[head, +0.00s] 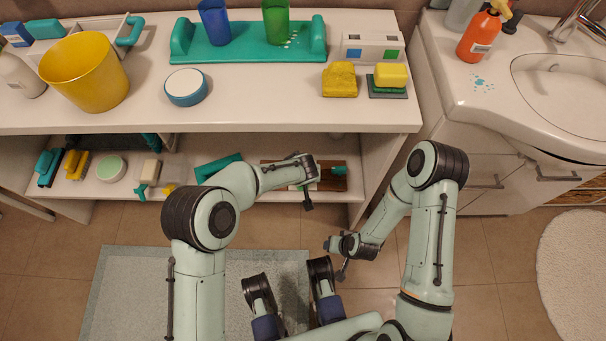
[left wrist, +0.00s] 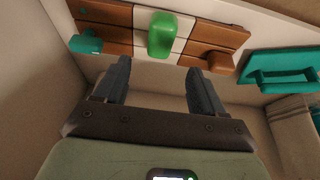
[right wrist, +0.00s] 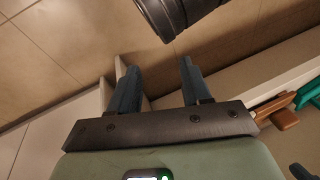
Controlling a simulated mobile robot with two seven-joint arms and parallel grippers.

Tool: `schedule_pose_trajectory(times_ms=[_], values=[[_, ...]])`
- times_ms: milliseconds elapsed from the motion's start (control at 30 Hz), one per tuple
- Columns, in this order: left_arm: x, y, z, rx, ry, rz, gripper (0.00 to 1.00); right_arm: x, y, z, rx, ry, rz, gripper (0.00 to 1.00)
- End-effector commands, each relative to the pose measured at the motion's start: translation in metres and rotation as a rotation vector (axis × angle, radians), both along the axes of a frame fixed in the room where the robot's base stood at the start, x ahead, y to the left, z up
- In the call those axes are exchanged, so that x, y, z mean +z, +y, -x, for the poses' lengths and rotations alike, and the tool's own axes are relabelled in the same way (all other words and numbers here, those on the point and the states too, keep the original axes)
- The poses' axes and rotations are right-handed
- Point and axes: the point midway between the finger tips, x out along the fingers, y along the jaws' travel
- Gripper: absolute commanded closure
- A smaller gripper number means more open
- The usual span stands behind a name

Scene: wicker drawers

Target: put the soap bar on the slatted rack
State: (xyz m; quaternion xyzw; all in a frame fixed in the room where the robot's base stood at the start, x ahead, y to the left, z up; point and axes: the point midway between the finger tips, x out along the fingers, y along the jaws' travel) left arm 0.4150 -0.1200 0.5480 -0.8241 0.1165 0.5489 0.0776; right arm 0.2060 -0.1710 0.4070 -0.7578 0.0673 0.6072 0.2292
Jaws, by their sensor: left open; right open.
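A brown wooden slatted rack (head: 334,184) lies on the lower shelf, partly hidden by my left arm. In the left wrist view the rack (left wrist: 213,36) shows brown parts and pale bands. A glossy green bar (left wrist: 162,35), which looks like the soap bar, lies over its middle pale band. A small teal piece (left wrist: 86,44) and a brown block (left wrist: 222,63) are at its sides. My left gripper (left wrist: 155,72) is open and empty, facing the rack, apart from the bar. My right gripper (right wrist: 157,70) is open and empty, low in front of the shelf.
The lower shelf (head: 108,202) also holds a teal tray (head: 216,167), a round dish (head: 111,168), a beige bar (head: 150,169) and brushes. The upper counter (head: 260,95) is just above the shelf. A sink cabinet (head: 490,180) stands at right.

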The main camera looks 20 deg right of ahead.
Motion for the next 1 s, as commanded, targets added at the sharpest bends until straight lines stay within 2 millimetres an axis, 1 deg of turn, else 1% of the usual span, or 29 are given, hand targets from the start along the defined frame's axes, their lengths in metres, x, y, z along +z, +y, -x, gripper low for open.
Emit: schedule_pose_trajectory(times_ms=[33,100,233,400,600,667,767,800,867,900,967,1000], values=[[0.012,0.001,0.004,0.0,-0.002,0.001,0.31,0.003,0.002,0.005,0.005,0.012,-0.005,0.52],[0.022,0.002,0.008,0.001,-0.001,0.001,0.31,0.005,0.004,0.008,0.008,0.022,-0.01,0.52],[0.035,0.004,0.014,0.0,0.0,-0.001,0.31,0.007,0.006,0.012,0.012,0.032,-0.016,0.52],[0.04,0.005,0.017,0.0,0.002,-0.001,0.31,0.008,0.007,0.015,0.015,0.038,-0.018,0.52],[0.037,0.007,0.018,0.001,0.008,0.0,0.31,0.008,0.007,0.015,0.015,0.039,-0.019,0.52],[0.028,0.014,0.023,0.001,0.04,0.008,0.31,0.008,0.007,0.015,0.015,0.039,-0.019,0.52],[-0.009,0.042,0.047,0.004,0.166,0.061,0.31,0.008,0.007,0.015,0.015,0.039,-0.019,0.52],[-0.029,0.059,0.064,0.017,0.238,0.106,0.31,0.008,0.007,0.015,0.015,0.039,-0.019,0.52],[-0.057,0.085,0.092,0.055,0.33,0.196,0.31,0.008,0.007,0.015,0.014,0.04,-0.019,0.52],[-0.072,0.103,0.11,0.097,0.371,0.262,0.31,0.008,0.007,0.015,0.014,0.04,-0.019,0.52],[-0.089,0.131,0.132,0.182,0.398,0.347,0.31,0.008,0.007,0.015,0.015,0.039,-0.019,0.52],[-0.099,0.15,0.145,0.248,0.395,0.386,0.31,0.008,0.007,0.015,0.015,0.039,-0.019,0.52]])
